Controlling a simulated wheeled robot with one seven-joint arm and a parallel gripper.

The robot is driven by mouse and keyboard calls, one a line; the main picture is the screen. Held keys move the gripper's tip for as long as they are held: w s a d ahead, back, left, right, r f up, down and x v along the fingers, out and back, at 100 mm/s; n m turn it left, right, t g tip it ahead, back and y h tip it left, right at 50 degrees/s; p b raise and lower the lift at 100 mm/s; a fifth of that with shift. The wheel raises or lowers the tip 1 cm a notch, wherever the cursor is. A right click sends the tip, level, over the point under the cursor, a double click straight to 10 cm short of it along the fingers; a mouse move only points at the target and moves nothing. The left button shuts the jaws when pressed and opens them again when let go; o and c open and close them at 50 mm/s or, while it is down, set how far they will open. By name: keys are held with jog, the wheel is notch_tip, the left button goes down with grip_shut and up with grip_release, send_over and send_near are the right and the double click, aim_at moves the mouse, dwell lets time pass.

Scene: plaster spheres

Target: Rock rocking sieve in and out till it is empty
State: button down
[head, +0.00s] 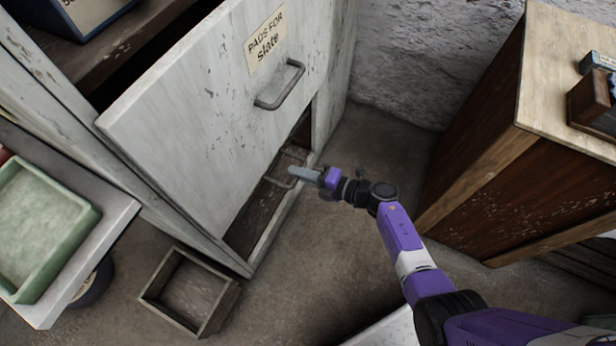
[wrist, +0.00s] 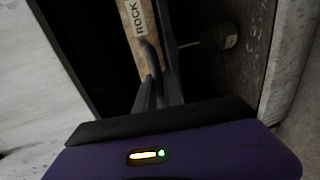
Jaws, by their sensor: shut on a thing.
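The rocking sieve shows in part inside the low opening of the grey cabinet. Its wooden front (wrist: 136,22) carries a label that reads "ROCK" in the wrist view, the rest being cut off. Its metal handle (head: 276,183) shows in the head view at the opening. My gripper (head: 292,171) reaches into the opening from the right. In the wrist view my gripper (wrist: 158,88) is shut on the handle, with both dark fingers close together. The inside of the sieve is hidden, so I cannot tell what it holds.
A raised panel labelled "PADS FOR slate" (head: 215,95) hangs above the opening. An open wooden box (head: 150,292) stands on the floor below. A green tray (head: 88,228) rests on a ledge at left. A wooden cabinet (head: 500,150) stands at right. Bare floor (head: 370,150) lies between.

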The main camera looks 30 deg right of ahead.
jog(key=b+x, duration=0.1)
jog(key=x, duration=0.2)
jog(key=r+x, duration=0.1)
jog(key=x, duration=0.2)
jog(key=b+x, duration=0.1)
jog(key=x, duration=0.3)
jog(key=shift+w+r+b, duration=0.15)
jog(key=shift+r+b, duration=0.15)
jog(key=shift+r, duration=0.15)
jog(key=shift+w+a+r, duration=0.1)
jog(key=shift+w+r, duration=0.05)
jog(key=c, duration=1.5)
grip_release()
jog(key=shift+o, duration=0.2)
jog(key=p+v, duration=0.4)
jog(key=v, duration=0.3)
jog(key=shift+s, duration=0.35)
